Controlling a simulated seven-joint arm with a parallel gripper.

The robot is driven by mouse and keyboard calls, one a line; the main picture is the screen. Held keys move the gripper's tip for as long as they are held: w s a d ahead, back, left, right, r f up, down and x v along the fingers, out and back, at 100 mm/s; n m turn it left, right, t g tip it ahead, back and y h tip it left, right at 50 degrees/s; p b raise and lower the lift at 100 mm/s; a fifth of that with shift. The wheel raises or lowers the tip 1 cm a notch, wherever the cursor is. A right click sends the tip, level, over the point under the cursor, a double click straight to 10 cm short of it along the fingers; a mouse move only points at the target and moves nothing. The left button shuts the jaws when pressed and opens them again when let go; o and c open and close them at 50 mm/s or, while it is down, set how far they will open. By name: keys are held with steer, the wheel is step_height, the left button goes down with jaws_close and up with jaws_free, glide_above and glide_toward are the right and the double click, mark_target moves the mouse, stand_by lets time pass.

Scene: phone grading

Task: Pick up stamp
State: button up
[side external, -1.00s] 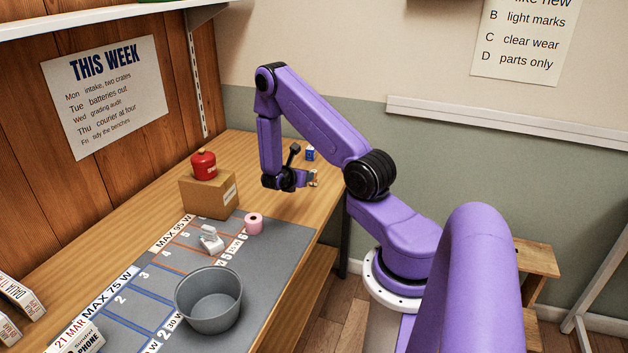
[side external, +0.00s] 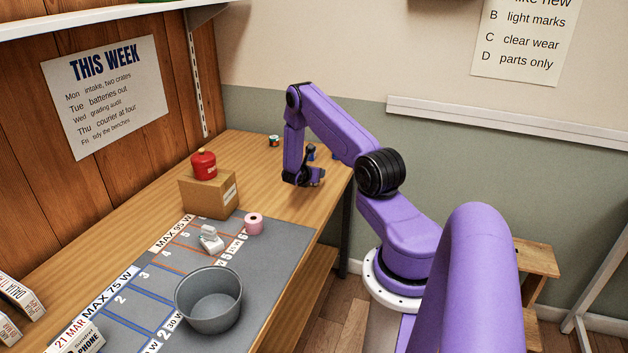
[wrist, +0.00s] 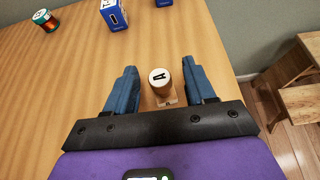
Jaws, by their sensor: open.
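The stamp (wrist: 161,84) shows in the wrist view as a round wooden-looking handle with a black mark on its pale top, above a light base. It stands upright on the wooden bench between the two blue fingers of my gripper (wrist: 161,86). In the side external view my gripper (side external: 305,181) is low over the far right part of the bench, and I cannot make out the stamp there.
A cardboard box (side external: 209,193) with a red object (side external: 203,165) on top, a pink roll (side external: 253,223) and a grey bowl (side external: 208,300) are nearer the side camera. The bench edge is close on the right.

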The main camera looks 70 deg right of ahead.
steer(key=shift+d+f, duration=0.2)
steer(key=shift+d, duration=0.25)
jaws_close()
